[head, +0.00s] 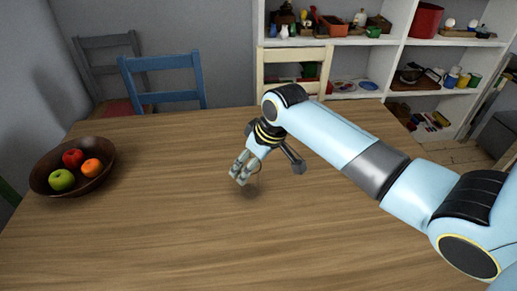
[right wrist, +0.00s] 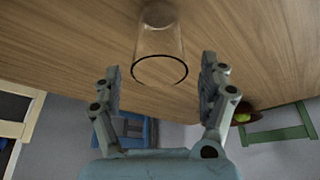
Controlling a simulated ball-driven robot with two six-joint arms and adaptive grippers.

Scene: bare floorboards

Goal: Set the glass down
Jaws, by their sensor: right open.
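A clear, empty-looking glass (right wrist: 160,48) stands on the wooden table (head: 150,230). In the right wrist view its round rim is toward the camera and its base is against the wood. My right gripper (right wrist: 160,72) is open, with one finger on each side of the glass near its rim and visible gaps on both sides. In the head view my right gripper (head: 241,176) is low over the middle of the table. The glass is mostly hidden by it there, with only a faint curved edge showing. My left gripper is in neither view.
A dark bowl (head: 98,178) with a red, a green and an orange fruit stands at the table's left. Blue (head: 165,62) and cream (head: 293,57) chairs stand at the far edge. Shelves (head: 395,50) with crockery stand behind. The tabletop around the gripper is clear.

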